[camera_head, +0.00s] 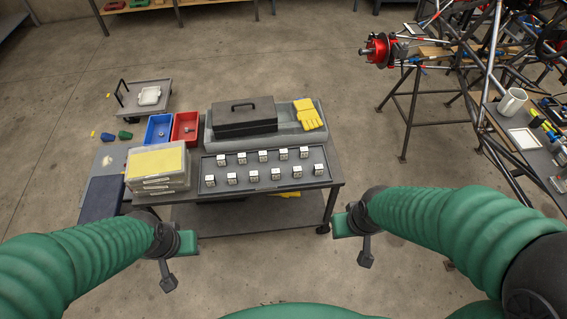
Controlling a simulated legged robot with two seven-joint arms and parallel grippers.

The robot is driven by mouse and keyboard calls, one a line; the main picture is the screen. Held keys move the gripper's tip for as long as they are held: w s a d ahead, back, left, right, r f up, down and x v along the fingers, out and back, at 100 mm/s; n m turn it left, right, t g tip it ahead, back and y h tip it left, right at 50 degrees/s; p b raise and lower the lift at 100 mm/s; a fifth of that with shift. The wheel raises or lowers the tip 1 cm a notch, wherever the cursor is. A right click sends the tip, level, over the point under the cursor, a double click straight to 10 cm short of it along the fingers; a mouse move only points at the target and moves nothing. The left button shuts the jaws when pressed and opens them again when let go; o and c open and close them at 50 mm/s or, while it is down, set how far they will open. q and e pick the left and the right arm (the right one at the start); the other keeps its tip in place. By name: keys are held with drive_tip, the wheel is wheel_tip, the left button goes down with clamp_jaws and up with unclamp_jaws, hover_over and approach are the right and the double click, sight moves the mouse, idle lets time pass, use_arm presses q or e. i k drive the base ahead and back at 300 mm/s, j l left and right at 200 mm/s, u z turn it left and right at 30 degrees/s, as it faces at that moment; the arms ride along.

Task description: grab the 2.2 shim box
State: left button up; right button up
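Several small white shim boxes with dark markings stand in two rows in a shallow dark tray (292,182) on the cart top. One box (253,175) is in the middle of the front row, and another (263,156) is in the back row. The labels are too small to read, so I cannot tell which is 2.2. My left gripper (178,262) is in front of the cart's left part, apart from the boxes. My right gripper (355,243) is right of the cart's front corner, also apart from them. Neither visibly holds anything. Their finger openings are unclear.
Behind the tray are a black case (245,120) and yellow gloves (308,114). Left are a stack of clear cases (158,180), a blue bin (159,130) and a red bin (186,127). A tube chassis (480,80) stands right. The floor between is clear.

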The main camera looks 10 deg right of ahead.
sight(254, 176)
drive_tip(key=i+u, duration=0.55)
drive_tip(key=u, duration=0.15)
drive_tip(key=i+l+u, duration=0.15)
drive_tip(key=u, duration=0.2)
drive_tip(key=i, duration=0.1)
